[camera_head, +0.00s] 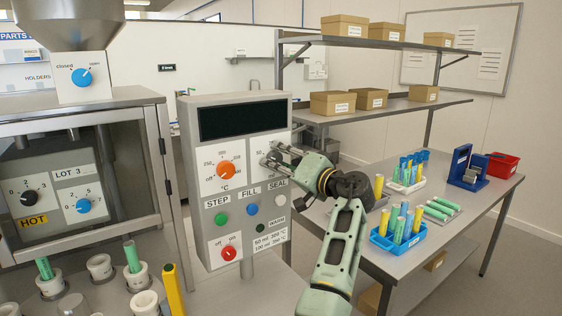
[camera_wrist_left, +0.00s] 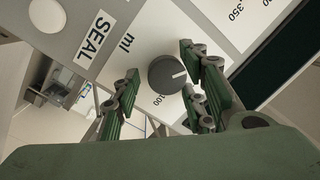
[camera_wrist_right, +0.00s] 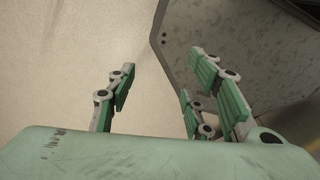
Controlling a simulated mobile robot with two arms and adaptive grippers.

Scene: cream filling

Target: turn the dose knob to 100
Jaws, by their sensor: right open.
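The dose knob is a dark round knob (camera_wrist_left: 167,73) with a white pointer line, on a white panel marked ml. In the head view the knob is hidden behind my left gripper (camera_head: 279,160), at the right of the control box. My left gripper (camera_wrist_left: 160,95) is open, with fingers on both sides of the knob and a visible gap on the left. My right gripper (camera_wrist_right: 165,95) is open and empty in the right wrist view.
The control box (camera_head: 207,235) also carries an orange temperature knob (camera_head: 226,170), green and blue buttons and a red knob (camera_head: 229,253). A filling machine (camera_head: 60,200) stands at left. A blue crate (camera_head: 400,243) stands on the table at right.

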